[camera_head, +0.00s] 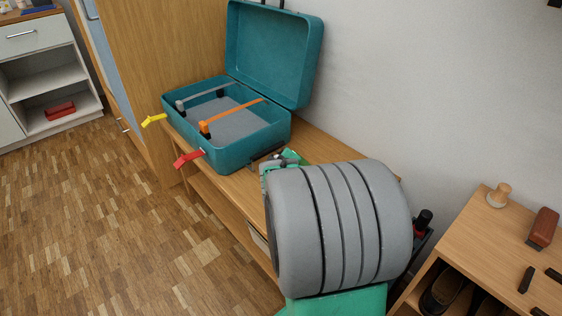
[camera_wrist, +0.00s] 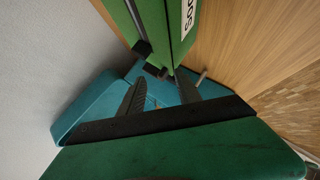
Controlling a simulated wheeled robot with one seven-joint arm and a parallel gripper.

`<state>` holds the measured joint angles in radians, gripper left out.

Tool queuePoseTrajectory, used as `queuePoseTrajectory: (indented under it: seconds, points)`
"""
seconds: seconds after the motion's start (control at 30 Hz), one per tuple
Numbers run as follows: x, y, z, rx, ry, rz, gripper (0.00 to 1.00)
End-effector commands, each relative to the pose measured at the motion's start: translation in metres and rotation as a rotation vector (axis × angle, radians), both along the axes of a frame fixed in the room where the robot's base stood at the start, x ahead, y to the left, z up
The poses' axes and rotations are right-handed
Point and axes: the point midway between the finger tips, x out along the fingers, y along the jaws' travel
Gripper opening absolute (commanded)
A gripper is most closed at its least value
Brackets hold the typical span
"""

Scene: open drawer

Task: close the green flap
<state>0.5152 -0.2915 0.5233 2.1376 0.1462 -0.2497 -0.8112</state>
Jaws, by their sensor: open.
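A teal-green case (camera_head: 240,150) stands open on a wooden bench. Its lid (camera_head: 275,55), the only flap-like green part I see, stands upright at the wall side. My gripper (camera_head: 270,158) is by the near end of the case, mostly hidden behind my grey arm; I cannot tell whether it touches the case. In the wrist view my gripper (camera_wrist: 160,80) is open, its two dark fingers apart. The teal lid (camera_wrist: 85,108) shows beyond them at the left. I see nothing held between the fingers.
A grey strap (camera_head: 205,97) and an orange strap (camera_head: 232,115) lie across the case. A yellow latch (camera_head: 153,120) and a red latch (camera_head: 187,158) stick out in front. A wall (camera_head: 420,90) rises behind. A shoe shelf (camera_head: 500,235) stands right; the floor (camera_head: 90,220) is clear.

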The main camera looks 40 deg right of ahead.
Motion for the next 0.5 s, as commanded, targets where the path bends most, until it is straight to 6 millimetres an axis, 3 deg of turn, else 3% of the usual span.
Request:
queuePoseTrajectory:
  seconds: [0.23,0.5]
  points:
    - [-0.033,0.027,0.032,-0.002,-0.002,0.002,0.4]
    - [-0.047,0.039,0.036,0.001,0.001,0.001,0.4]
